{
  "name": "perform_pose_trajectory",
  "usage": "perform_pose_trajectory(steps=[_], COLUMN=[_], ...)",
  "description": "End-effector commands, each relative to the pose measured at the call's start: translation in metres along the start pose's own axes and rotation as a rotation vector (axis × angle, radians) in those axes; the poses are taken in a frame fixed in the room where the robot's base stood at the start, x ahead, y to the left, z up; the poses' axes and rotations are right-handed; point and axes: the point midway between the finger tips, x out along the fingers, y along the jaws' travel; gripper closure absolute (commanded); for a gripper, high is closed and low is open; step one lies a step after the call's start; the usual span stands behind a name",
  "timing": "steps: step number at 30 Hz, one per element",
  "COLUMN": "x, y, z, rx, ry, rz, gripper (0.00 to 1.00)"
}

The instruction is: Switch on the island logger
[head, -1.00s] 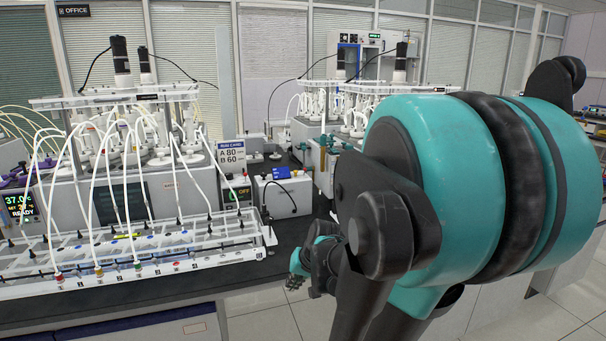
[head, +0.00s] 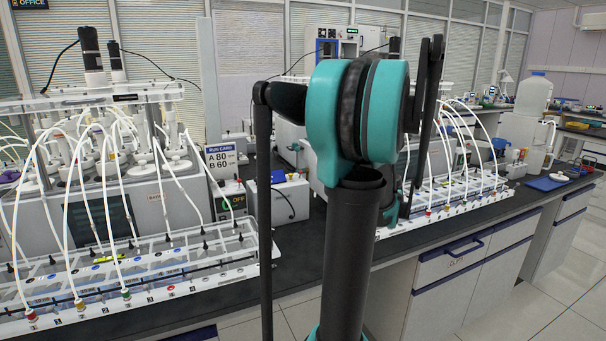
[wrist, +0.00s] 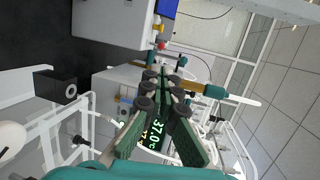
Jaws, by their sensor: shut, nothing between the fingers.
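A white box with a blue screen (head: 283,195) stands right of the "OFF" unit. A white tube rack (head: 130,278) fills the bench front at left. Another rack (head: 450,205) stands at right. The dark bench top (head: 300,235) between them is partly clear.

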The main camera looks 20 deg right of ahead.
Motion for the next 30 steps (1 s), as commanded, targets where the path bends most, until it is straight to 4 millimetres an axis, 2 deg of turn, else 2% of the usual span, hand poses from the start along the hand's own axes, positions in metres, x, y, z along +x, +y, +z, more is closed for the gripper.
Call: perform_pose_trajectory(steps=[14,20,30], x=[0.003,0.030,0.097], y=[-0.002,-0.002,-0.002], z=[-0.003,-0.002,-0.002], rx=[0.006,0.006,0.005], ry=[0.002,-0.001,0.000], rz=[-0.007,-0.007,-0.006], gripper=[1.00,1.00,1.00])
